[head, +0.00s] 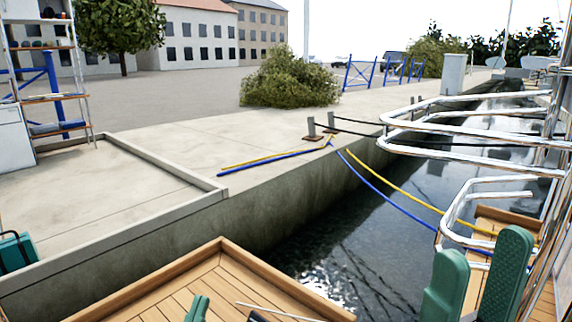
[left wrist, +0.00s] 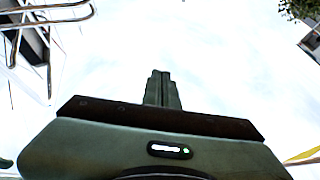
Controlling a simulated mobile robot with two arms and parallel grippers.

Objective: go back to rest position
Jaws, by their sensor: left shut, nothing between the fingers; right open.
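My left gripper (head: 198,308) shows only as a small green tip at the bottom of the head view, in front of the wooden deck. In the left wrist view, its two dark green fingers (left wrist: 161,75) are together with nothing between them, against a bright, pale background. My right gripper (head: 482,246) is at the lower right of the head view, its two broad green fingers apart. No object shows between them. Steel rails stand just behind it.
Curved steel rails (head: 470,104) crowd the right side. The wooden deck (head: 180,288) fills the bottom. Dark water (head: 345,235) lies between the boat and the concrete quay (head: 260,140). Blue and yellow lines (head: 385,192) cross the water. A shelf rack (head: 48,70) stands at left.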

